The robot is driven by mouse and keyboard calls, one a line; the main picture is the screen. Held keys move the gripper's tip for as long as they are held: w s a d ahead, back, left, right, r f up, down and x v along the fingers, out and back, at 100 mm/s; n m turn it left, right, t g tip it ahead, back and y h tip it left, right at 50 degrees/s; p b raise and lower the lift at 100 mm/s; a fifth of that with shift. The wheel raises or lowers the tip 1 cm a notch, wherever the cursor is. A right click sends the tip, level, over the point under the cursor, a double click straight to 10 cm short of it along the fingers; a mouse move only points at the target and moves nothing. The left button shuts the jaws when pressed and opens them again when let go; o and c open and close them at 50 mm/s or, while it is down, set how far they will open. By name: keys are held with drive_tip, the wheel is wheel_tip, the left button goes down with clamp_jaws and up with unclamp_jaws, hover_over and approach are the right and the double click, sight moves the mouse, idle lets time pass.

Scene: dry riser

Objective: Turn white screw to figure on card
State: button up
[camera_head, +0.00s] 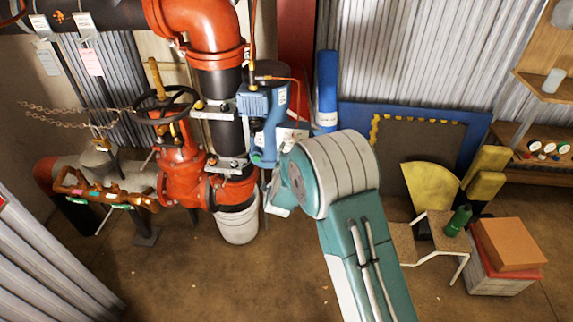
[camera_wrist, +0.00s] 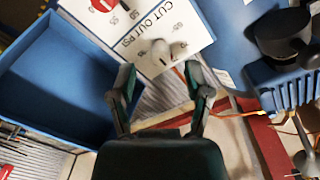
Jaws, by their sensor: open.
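The white screw (camera_wrist: 160,50) sits on a white panel (camera_wrist: 183,22) lettered "CUT OUT PSI" in the wrist view. Small figures ring it, too blurred to read. A red knob (camera_wrist: 104,4) is cut off at the top edge. My gripper (camera_wrist: 161,76) is open and empty, with its fingertips on either side just short of the screw in the picture. I cannot tell the depth gap.
An open blue box-shaped cover (camera_wrist: 55,85) lies left of my fingers. A dark round fitting (camera_wrist: 283,35) and blue ribbed body (camera_wrist: 290,92) stand at right. The head view shows a blue unit (camera_head: 264,105) beside red pipework (camera_head: 182,160) and a white bucket (camera_head: 238,225).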

drive_tip(key=s, duration=0.7)
drive_tip(key=shift+s+a, duration=0.25)
drive_tip(key=shift+s, duration=0.15)
drive_tip(key=shift+r, duration=0.15)
